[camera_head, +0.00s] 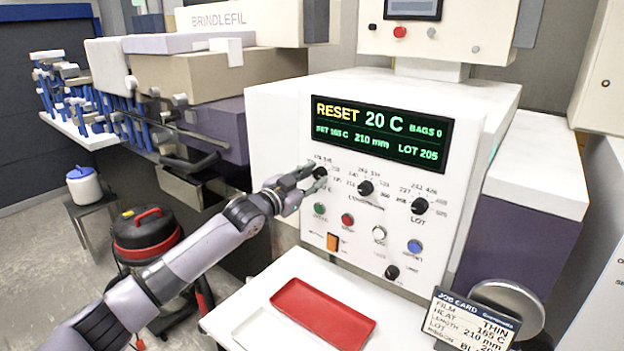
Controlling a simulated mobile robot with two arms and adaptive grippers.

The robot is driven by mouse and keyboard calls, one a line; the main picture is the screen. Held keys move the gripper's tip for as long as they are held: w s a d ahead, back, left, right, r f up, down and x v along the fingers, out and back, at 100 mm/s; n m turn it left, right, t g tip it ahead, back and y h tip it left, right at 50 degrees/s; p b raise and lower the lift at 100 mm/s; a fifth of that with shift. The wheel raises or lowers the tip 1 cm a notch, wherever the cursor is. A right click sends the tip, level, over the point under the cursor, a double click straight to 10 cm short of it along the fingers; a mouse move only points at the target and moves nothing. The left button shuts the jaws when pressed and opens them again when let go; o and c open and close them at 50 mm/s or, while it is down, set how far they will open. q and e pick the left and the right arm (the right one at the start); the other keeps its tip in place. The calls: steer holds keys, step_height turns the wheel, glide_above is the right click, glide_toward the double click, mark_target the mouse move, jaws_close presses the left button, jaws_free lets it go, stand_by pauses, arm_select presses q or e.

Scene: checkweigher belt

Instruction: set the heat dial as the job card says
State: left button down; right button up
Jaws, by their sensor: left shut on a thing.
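The control panel has a row of three black dials. My left gripper (308,177) is shut on the leftmost one, the heat dial (320,172), and hides part of its scale and label. The display (381,134) reads RESET, 20 C, BAGS 0, and below that SET 165 C, 210 mm, LOT 205. The job card (468,322) stands at the lower right. It lists film THIN, heat 165 C and length 210 mm; its lower lines are partly cut off or hard to read. My right gripper is out of view.
The length dial (366,187) and lot dial (419,206) sit to the right. Below are a green button (319,208), a red button (347,219), a white button (379,233), a blue button (414,247) and an orange switch (333,241). A red tray (322,312) lies in front.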

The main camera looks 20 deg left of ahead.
arm_select(q)
steer(key=shift+m, duration=0.5)
steer(key=c, duration=1.2)
jaws_free()
steer(key=shift+c, duration=0.2)
steer(key=shift+s, duration=0.1)
steer(key=v, duration=1.2)
